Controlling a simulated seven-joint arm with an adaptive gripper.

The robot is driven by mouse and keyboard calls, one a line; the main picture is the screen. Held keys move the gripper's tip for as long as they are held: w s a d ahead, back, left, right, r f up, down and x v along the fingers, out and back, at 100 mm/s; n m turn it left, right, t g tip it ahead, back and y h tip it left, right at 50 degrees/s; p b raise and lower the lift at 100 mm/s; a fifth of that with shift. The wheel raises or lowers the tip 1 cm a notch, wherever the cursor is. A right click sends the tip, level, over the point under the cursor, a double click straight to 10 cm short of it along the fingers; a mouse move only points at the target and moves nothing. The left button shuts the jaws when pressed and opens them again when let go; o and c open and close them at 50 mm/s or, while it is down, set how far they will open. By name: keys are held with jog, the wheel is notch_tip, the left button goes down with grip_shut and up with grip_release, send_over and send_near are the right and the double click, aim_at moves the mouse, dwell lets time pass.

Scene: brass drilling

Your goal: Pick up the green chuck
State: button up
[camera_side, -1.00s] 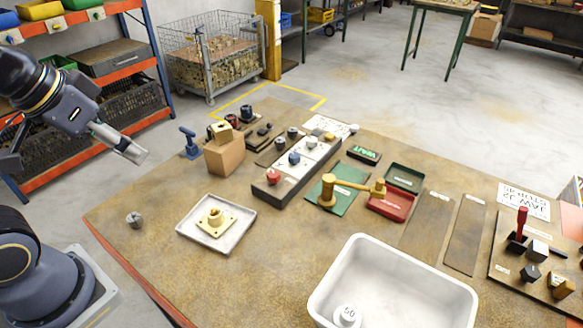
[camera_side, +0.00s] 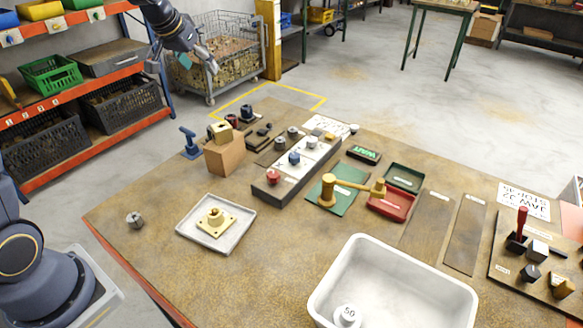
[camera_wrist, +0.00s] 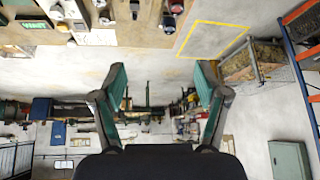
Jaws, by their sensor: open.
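I cannot make out a green chuck in either view. In the side view a small grey chuck-like cylinder (camera_side: 135,220) stands alone at the table's left. A red-topped piece (camera_side: 273,177), a blue piece (camera_side: 294,158) and a pale grey piece (camera_side: 312,143) stand on a long block; small dark pieces (camera_side: 246,112) stand at the table's back. My gripper (camera_side: 185,62) is raised above and beyond the table's back left, clear of these pieces. In the wrist view my gripper (camera_wrist: 161,82) has its teal fingers wide apart, with nothing between them.
A white tray (camera_side: 188,235) holds a flanged brass part (camera_side: 215,222). A cardboard box (camera_side: 224,158), a brass hammer (camera_side: 328,190) on a green mat, a red tray (camera_side: 390,209), a dark green tray (camera_side: 404,175) and a large white bin (camera_side: 440,285) occupy the table. The front left is mostly clear.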

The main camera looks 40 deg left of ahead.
jog(key=w+a+f, duration=0.1)
jog(key=a+f, duration=0.1)
jog(key=f, duration=0.4)
jog(key=w+a+f+n+g, duration=0.1)
jog(key=a+f, duration=0.2)
jog(key=f, duration=0.4)
jog(key=w+a+f+g, duration=0.1)
jog(key=a+f, duration=0.1)
jog(key=f, duration=0.5)
jog(key=shift+w+a+f, duration=0.15)
jog(key=shift+w+a, duration=0.15)
jog(key=shift+w, duration=0.1)
jog(key=shift+w+x, duration=0.2)
jog(key=shift+x, duration=1.35)
jog(key=shift+w+x, duration=0.25)
jog(key=shift+x, duration=1.3)
jog(key=shift+d, duration=0.15)
jog(key=shift+c, duration=0.4)
grip_shut()
jog(key=shift+r, duration=0.25)
